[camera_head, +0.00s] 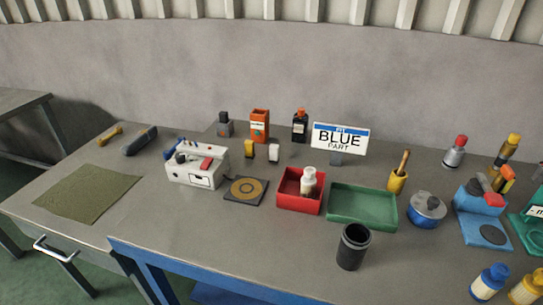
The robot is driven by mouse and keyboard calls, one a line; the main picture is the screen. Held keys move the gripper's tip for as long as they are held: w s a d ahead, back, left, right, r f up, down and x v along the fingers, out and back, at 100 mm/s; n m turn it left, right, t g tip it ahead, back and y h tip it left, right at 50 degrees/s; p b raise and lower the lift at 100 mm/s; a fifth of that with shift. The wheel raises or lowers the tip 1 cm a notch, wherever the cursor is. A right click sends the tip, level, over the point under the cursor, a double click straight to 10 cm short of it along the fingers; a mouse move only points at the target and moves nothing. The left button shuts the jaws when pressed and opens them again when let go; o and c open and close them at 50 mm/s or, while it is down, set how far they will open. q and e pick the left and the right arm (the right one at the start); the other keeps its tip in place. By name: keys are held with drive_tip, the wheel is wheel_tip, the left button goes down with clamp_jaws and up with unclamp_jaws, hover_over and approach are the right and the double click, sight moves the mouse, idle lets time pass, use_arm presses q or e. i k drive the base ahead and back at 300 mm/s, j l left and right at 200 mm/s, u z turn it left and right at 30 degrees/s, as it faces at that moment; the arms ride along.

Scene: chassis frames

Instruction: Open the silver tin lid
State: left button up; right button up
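A round blue tin (424,221) stands on the right part of the table. A silver lid (429,204) with a dark knob on top sits on it and appears closed. The tin stands just right of the green tray, apart from the grippers' view entirely, as neither of my grippers shows in the head view. The inside of the tin is hidden by the lid.
A green tray (362,204), a red bin (299,191) holding a white bottle, and a dark open cup (353,246) stand left of the tin. A blue device (482,210) stands close on its right. The tabletop (415,265) in front of the tin is clear.

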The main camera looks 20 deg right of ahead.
sight(426, 205)
drive_tip(key=z, duration=1.75)
